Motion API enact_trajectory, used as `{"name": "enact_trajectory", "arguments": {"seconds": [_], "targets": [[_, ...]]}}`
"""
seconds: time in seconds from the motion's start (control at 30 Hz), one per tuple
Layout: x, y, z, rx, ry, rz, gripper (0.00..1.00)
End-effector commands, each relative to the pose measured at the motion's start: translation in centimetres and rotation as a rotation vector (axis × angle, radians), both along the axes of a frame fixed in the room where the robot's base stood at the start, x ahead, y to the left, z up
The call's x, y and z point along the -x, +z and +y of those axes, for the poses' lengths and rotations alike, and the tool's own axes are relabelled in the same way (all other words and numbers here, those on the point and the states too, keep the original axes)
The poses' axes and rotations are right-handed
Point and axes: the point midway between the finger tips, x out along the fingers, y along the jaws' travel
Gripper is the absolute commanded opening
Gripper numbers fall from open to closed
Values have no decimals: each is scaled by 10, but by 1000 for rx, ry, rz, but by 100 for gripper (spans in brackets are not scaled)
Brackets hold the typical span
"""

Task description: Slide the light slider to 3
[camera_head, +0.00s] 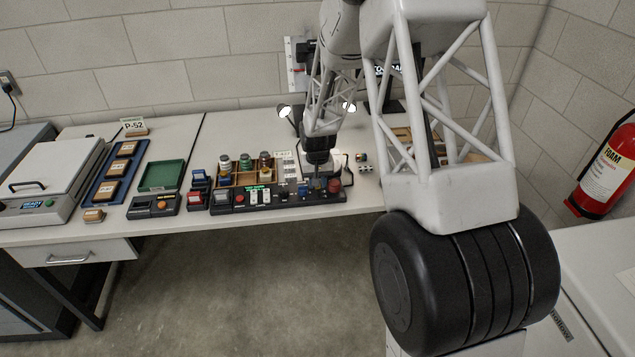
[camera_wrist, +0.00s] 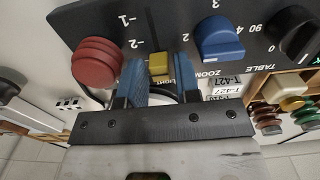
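The light slider's yellow knob (camera_wrist: 158,65) sits in a slot on the dark control panel (camera_wrist: 95,22), close to the LIGHT label. In the wrist view, the marks 1 and 2 show beside the slot, above the knob; a 3 for this slider is not visible. My gripper (camera_wrist: 157,70) is open, its two blue fingers on either side of the knob with a gap showing on both sides. In the head view, my gripper (camera_head: 319,168) is over the right part of the panel (camera_head: 240,205), and the slider is too small to make out.
A red round button (camera_wrist: 97,62) stands close to the left finger, and a blue ZOOM knob (camera_wrist: 218,38) to the right. Jars in a wooden tray (camera_head: 243,178) stand behind the panel.

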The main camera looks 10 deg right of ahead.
Motion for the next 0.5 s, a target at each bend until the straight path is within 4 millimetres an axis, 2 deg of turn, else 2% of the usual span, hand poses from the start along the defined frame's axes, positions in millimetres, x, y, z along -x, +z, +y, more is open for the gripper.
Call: {"name": "enact_trajectory", "arguments": {"seconds": [0.33,0.5], "targets": [[0,1,0,0,0,0,30],[0,9,0,0,0,-1,30]]}}
